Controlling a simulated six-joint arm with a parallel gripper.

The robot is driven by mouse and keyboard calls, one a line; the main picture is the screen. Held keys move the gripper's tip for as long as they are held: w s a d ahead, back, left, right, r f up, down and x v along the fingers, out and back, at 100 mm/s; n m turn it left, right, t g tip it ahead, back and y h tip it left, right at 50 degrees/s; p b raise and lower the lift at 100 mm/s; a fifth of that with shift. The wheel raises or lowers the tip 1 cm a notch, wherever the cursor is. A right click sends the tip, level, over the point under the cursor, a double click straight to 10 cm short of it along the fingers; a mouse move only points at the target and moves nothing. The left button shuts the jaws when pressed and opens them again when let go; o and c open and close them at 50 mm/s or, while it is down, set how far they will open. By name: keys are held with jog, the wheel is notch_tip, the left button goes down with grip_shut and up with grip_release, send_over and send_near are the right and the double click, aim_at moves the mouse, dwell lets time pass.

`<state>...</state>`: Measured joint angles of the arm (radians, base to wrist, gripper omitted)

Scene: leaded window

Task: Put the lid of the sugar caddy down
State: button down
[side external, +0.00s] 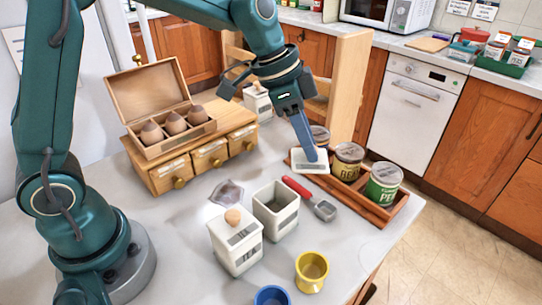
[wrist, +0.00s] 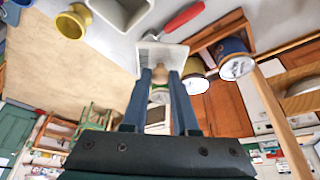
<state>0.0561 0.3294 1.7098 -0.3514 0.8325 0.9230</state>
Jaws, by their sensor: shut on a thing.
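My gripper (side external: 312,152) is shut on the knob of a white square lid (side external: 300,166), with the lid hanging level below the fingertips. In the wrist view the lid (wrist: 172,52) and its wooden knob show between the fingertips (wrist: 162,74). The lid is near the left end of the wooden tray; I cannot tell whether it touches anything. An open white caddy (side external: 276,211) stands on the table to the lower left of the lid, and its top shows in the wrist view (wrist: 120,10). A lidded white caddy (side external: 237,243) stands in front of it.
A red-handled scoop (side external: 312,197) lies beside the open caddy. The tray (side external: 370,211) holds tins, including a green one (side external: 383,185). A yellow cup (side external: 311,271) and blue cup (side external: 271,296) stand in front. A wooden drawer box (side external: 190,160) is behind left.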

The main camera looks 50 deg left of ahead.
jog(key=d+f, duration=0.2)
jog(key=d, duration=0.2)
jog(key=d+f, duration=0.3)
jog(key=d, duration=0.1)
jog(key=s+d+f, duration=0.1)
jog(key=d+f, duration=0.1)
jog(key=d, duration=0.2)
jog(key=shift+f, duration=2.15)
jog(key=shift+a, duration=0.1)
jog(key=c, duration=0.7)
grip_release()
jog(key=shift+f, duration=0.15)
jog(key=v, duration=1.1)
jog(key=s+a+r+n+y, duration=0.1)
jog(key=s+a+n, duration=0.2)
jog(key=s+a, duration=0.1)
jog(key=s+a+r+n+t+y, duration=0.1)
jog(key=s+a+n, duration=0.2)
jog(key=s+a, duration=0.2)
jog(key=s+a+r+n+t+y, duration=0.1)
jog(key=s+a+r+n, duration=0.1)
jog(key=s+a, duration=0.3)
jog(key=shift+s+a+n, duration=0.2)
jog(key=shift+a+n, duration=0.2)
jog(key=shift+a, duration=0.6)
